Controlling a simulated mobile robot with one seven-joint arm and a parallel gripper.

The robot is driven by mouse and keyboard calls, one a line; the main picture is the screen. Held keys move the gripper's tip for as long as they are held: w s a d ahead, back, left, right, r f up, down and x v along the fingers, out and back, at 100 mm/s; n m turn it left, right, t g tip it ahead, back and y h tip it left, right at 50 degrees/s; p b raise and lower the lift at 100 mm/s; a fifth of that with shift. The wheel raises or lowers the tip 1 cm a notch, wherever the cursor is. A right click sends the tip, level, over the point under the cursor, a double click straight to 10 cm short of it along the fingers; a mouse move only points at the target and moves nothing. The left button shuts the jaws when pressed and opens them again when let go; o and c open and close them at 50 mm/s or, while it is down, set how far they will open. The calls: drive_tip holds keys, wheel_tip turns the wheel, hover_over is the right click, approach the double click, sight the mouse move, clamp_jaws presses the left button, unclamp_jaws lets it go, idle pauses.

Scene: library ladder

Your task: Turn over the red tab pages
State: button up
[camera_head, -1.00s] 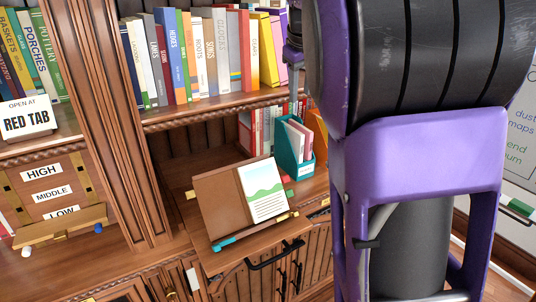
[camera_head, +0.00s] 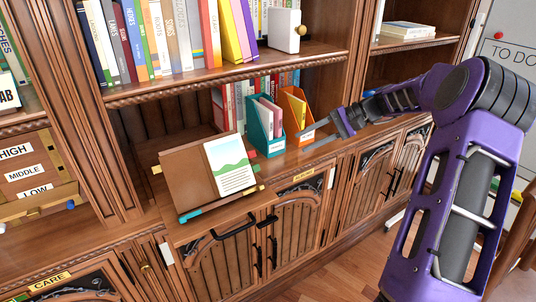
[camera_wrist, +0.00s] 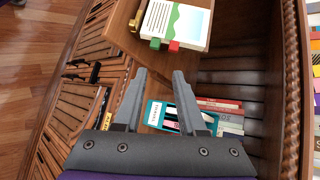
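An open book (camera_head: 207,173) rests tilted on a wooden stand on the pull-out shelf, with a brown left side and a right page showing a green hill picture above text. A small red tab (camera_head: 252,154) and a green tab (camera_head: 256,168) stick out at its right edge. In the wrist view, the book page (camera_wrist: 178,20) is at the top, with the green tab (camera_wrist: 155,44) beside the red tab (camera_wrist: 174,46). My gripper (camera_head: 318,129) is open and empty, right of the book and apart from it. Its fingertips (camera_wrist: 160,73) show below the tabs in the wrist view.
A row of books (camera_head: 160,40) fills the shelf above.

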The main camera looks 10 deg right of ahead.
sight(255, 153)
drive_tip(key=shift+m+t+y, duration=0.6)
drive_tip(key=shift+y, duration=0.1)
drive_tip(key=b+x, duration=0.1)
drive_tip(key=x, duration=1.3)
drive_tip(key=shift+w+a+r, duration=0.1)
drive_tip(key=shift+w+a, duration=0.1)
clamp_jaws()
idle(0.5)
